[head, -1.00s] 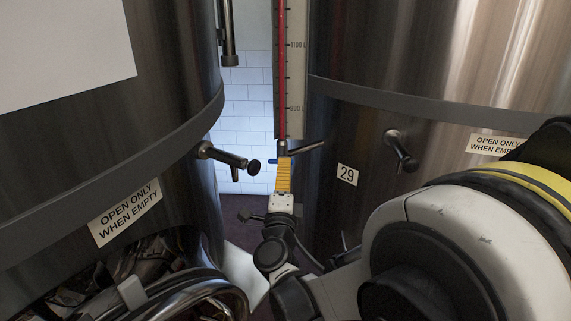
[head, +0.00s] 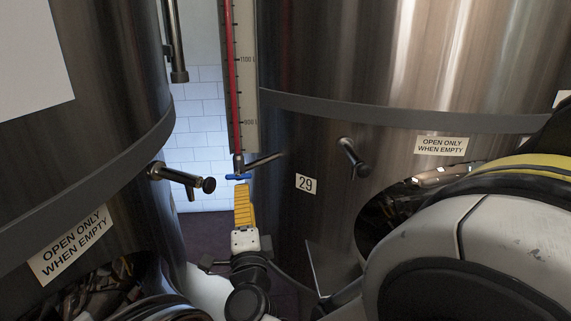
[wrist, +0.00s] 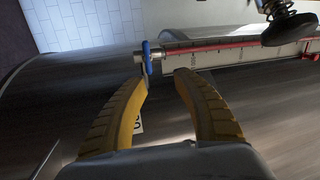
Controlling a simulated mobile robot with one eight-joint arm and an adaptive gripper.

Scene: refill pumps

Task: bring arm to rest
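My arm reaches forward into the gap between two large steel tanks. My gripper (head: 243,192) has yellow ribbed fingers and sits just below a small blue valve handle (head: 238,177) at the foot of the red level gauge (head: 234,80). In the wrist view the two fingers (wrist: 160,86) are spread apart with nothing held between them. The blue handle (wrist: 147,57) lies just beyond the left fingertip there; whether they touch is hard to tell.
The left tank (head: 110,120) has a tap (head: 182,178) sticking into the gap. The right tank (head: 330,220), labelled 29, has another tap (head: 353,157) and an open hatch. White tiles (head: 200,130) show behind the gap, which is narrow.

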